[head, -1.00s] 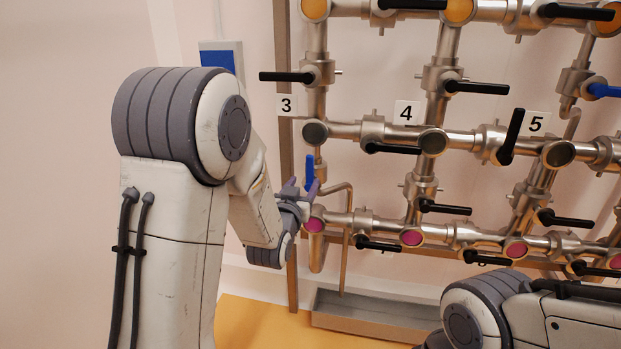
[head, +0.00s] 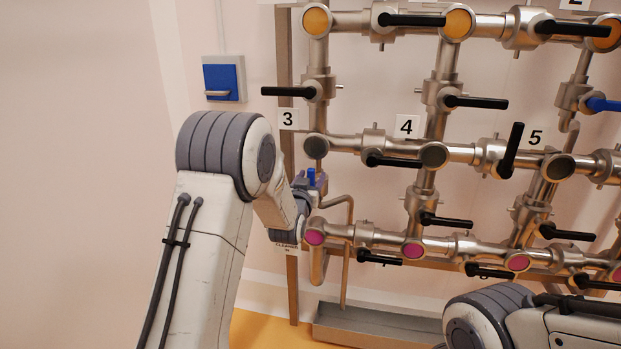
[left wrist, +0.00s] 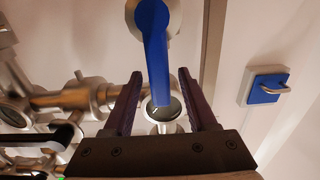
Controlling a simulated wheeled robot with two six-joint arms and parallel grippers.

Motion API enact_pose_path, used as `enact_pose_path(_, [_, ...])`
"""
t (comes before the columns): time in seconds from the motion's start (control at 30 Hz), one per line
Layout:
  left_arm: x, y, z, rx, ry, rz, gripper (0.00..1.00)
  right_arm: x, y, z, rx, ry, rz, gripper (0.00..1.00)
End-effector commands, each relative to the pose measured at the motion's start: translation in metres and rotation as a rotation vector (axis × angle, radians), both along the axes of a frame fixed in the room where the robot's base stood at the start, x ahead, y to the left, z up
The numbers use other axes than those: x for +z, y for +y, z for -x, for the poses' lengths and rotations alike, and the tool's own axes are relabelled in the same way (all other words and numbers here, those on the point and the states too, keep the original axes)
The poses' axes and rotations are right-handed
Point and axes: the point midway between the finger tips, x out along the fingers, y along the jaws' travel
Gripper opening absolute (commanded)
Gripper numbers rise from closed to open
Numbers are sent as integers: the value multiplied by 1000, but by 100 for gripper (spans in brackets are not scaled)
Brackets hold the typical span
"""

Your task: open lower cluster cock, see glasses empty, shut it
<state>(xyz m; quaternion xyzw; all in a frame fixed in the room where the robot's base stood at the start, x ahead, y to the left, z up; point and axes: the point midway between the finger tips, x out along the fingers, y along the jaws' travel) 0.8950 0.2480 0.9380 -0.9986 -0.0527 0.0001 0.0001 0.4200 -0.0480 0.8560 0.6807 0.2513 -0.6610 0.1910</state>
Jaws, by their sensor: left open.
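A blue-handled cock (head: 311,176) sits on the pipe stub at the lower left of the pipe grid. My left gripper (head: 306,190) is at this handle. In the left wrist view the blue handle (left wrist: 152,50) runs between my two open fingers, with a gap on each side. The lower row's round sight glasses are magenta: left (head: 314,237), middle (head: 413,251) and right (head: 517,262). The middle row's glasses (head: 434,155) look grey, and the top row's (head: 316,21) orange. My right gripper is out of view; only part of that arm shows.
Several black-handled cocks (head: 393,160) jut from the pipes close by. A second blue handle (head: 604,104) is at the right edge. A blue wall box (head: 222,78) hangs at upper left. A metal trough (head: 370,327) lies below the pipes. The left wall is bare.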

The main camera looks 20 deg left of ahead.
Motion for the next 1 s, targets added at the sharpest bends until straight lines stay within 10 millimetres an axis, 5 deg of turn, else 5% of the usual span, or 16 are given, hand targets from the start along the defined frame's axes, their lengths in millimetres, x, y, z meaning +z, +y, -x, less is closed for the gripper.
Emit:
enact_pose_path(0.1, [0,0,0,0,0,0,57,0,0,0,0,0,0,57])
enact_pose_path(0.27, [0,0,0,0,0,0,0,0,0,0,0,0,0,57])
enact_pose_path(1.0, [0,0,1,0,0,0,0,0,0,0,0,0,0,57])
